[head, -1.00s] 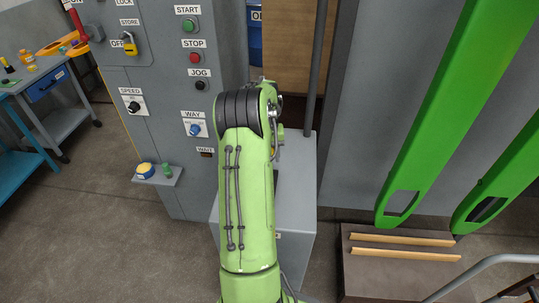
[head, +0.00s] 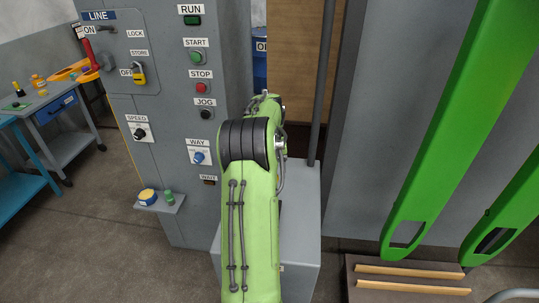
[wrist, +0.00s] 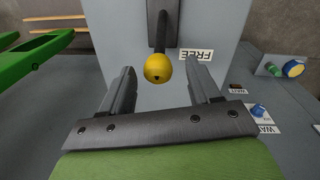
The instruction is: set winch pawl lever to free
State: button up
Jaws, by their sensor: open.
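The winch pawl lever shows in the wrist view as a dark shaft (wrist: 161,32) ending in a yellow ball knob (wrist: 158,69). It comes from a dark plate on the grey housing. A white FREE label (wrist: 196,54) appears upside down, just right of the shaft. My gripper (wrist: 161,72) is open, its fingers on either side of the knob in the picture. I see no contact, and I cannot tell whether the knob is fully between the fingertips in depth. In the head view my arm hides the lever and the gripper.
A grey control panel (head: 168,120) stands left of my arm, with a small shelf (head: 165,205) holding yellow-blue and green items. Long green beams (head: 450,130) slope at the right above a dark base with wooden strips (head: 410,272). A vertical grey post (head: 324,90) rises behind my arm.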

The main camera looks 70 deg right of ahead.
notch_tip(320, 180, up, 10)
jog(key=p, duration=0.1)
jog(key=shift+w+a+f, duration=0.2)
jog(key=shift+w+f, duration=0.05)
